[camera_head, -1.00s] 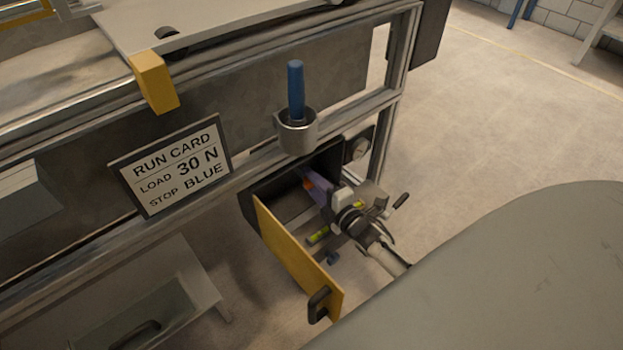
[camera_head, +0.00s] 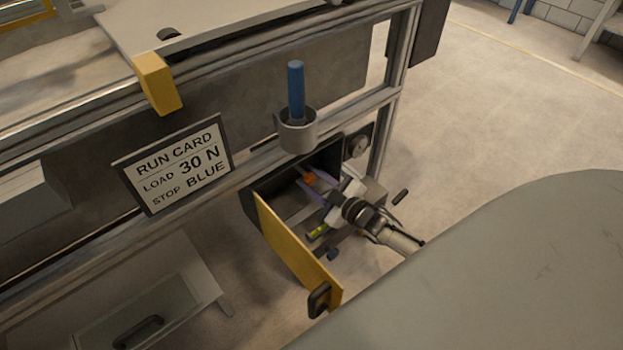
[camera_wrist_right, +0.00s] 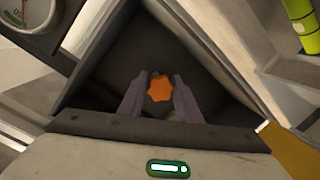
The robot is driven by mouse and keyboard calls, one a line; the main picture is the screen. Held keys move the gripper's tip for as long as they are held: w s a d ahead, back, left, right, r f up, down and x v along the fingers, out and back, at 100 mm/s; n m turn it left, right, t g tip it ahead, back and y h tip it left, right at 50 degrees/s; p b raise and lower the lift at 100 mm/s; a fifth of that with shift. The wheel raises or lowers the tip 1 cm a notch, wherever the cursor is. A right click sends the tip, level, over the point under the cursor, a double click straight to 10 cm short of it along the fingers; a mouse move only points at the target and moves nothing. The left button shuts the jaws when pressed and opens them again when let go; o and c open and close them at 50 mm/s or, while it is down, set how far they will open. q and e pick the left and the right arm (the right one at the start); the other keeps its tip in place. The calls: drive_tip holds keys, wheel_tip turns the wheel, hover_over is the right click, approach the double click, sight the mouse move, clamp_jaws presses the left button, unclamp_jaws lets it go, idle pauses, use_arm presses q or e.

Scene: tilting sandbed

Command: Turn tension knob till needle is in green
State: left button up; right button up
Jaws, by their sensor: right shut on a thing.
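The orange lobed knob (camera_head: 310,179) is inside the open dark box below the rail. It also shows in the right wrist view (camera_wrist_right: 159,88). My right gripper (camera_head: 308,177) reaches into the box with its purple fingers on either side of the knob, shut on it; the fingers flank it in the right wrist view (camera_wrist_right: 159,93). A round gauge (camera_head: 358,146) is to the right of the box; its lower part shows at the wrist view's top left (camera_wrist_right: 28,12). My left gripper is out of view.
The box's yellow door (camera_head: 290,250) stands open in front, to the left of my right arm. A yellow-green cylinder (camera_head: 318,232) is close under the gripper. A cup with a blue handle (camera_head: 296,90) is above. A run card (camera_head: 172,164) reads 30 N, blue.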

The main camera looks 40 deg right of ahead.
drive_tip(key=shift+f+m, duration=0.15)
drive_tip(key=shift+m, duration=0.65)
drive_tip(key=m+y+b, duration=0.1)
drive_tip(key=m, duration=0.2)
drive_tip(key=shift+a, duration=0.1)
drive_tip(key=shift+m, duration=0.7)
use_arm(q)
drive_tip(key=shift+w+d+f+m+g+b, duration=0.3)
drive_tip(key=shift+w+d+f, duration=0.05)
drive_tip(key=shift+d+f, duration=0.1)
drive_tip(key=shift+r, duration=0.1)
use_arm(e)
drive_tip(key=shift+m, duration=0.3)
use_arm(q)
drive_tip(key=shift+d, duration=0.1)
use_arm(e)
drive_tip(key=o, duration=1.1)
drive_tip(key=shift+c, duration=0.2)
